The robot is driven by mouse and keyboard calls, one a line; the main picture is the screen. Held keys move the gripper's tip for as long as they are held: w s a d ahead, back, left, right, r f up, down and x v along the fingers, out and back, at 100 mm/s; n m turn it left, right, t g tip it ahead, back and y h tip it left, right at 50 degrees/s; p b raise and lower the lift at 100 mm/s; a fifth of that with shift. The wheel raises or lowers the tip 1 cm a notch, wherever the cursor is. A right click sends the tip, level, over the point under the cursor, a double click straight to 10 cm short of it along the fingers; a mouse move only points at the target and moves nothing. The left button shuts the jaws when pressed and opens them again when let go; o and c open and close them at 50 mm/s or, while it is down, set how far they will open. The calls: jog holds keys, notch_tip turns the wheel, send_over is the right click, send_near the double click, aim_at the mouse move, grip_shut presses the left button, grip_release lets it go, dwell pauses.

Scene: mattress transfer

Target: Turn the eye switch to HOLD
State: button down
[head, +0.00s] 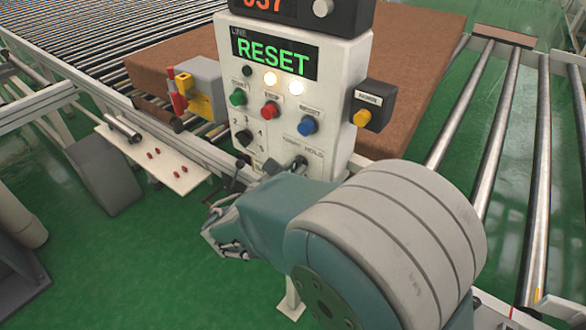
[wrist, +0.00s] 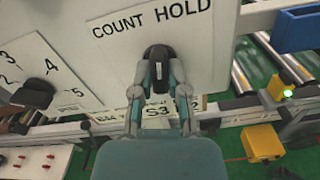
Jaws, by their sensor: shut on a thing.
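The eye switch is a black knob (wrist: 158,58) on the white control panel (wrist: 215,70), below the words COUNT on the left and HOLD on the right in the wrist view. My gripper (wrist: 157,72) has its two fingers closed on either side of the knob. The fingers hide part of it, and I cannot tell which word the knob points to. In the head view, my arm covers the lower front of the panel (head: 345,95), and the word HOLD shows just above it. The panel's display (head: 275,55) reads RESET in green.
A numbered selector knob (wrist: 35,93) is left of the switch. Green (head: 238,98), red (head: 270,109) and blue (head: 307,125) buttons sit above. A side box with a yellow button (head: 362,118) juts out right. A brown slab (head: 410,60) lies on rollers behind.

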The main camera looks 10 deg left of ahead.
jog(key=shift+w+f+m, duration=0.1)
jog(key=shift+m, duration=2.2)
jog(key=c, duration=0.6)
grip_release()
jog(key=shift+c, duration=0.2)
jog(key=shift+w, duration=0.1)
jog(key=v, duration=1.2)
